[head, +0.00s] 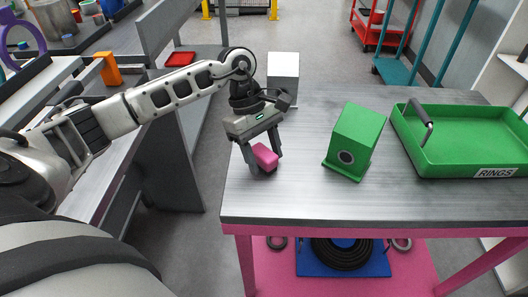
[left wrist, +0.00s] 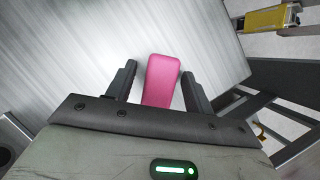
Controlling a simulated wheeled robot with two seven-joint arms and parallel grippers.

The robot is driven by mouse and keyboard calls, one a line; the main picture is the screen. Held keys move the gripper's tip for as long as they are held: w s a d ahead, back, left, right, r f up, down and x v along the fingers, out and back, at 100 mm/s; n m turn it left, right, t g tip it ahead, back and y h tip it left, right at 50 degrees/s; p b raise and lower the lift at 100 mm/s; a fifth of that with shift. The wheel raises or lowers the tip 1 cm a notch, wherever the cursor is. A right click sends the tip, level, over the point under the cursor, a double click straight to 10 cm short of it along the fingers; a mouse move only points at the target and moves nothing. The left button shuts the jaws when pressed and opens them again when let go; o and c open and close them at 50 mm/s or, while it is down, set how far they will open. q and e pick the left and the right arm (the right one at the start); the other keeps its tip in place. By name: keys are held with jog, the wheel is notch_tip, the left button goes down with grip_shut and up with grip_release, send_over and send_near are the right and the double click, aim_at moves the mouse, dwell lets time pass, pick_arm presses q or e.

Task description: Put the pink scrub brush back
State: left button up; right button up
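The pink scrub brush (head: 265,156) shows as a small pink block at the left end of the metal-topped table (head: 300,197). In the left wrist view the brush (left wrist: 161,82) lies between the two fingers, with a gap at the left finger and almost none at the right. My left gripper (head: 264,165) is open, pointing down over the brush with a finger on each side. It also shows in the left wrist view (left wrist: 158,82). I cannot tell whether the right finger touches the brush. My right gripper is out of view.
A green block with a round opening (head: 354,142) stands right of the gripper. A green tray labelled RINGS (head: 455,166) is farther right. A white-topped grey box (head: 283,72) stands behind the gripper. Grey workbenches (head: 180,130) are at left; the front tabletop is clear.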

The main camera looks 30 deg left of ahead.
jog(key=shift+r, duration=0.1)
pick_arm(q)
jog(key=shift+r, duration=0.2)
jog(key=shift+w+a+r, duration=0.1)
jog(key=shift+r, duration=0.1)
jog(key=b+v, duration=0.1)
jog(key=v, duration=1)
jog(key=shift+r, duration=0.25)
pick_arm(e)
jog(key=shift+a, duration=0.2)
pick_arm(q)
jog(key=shift+a, duration=0.15)
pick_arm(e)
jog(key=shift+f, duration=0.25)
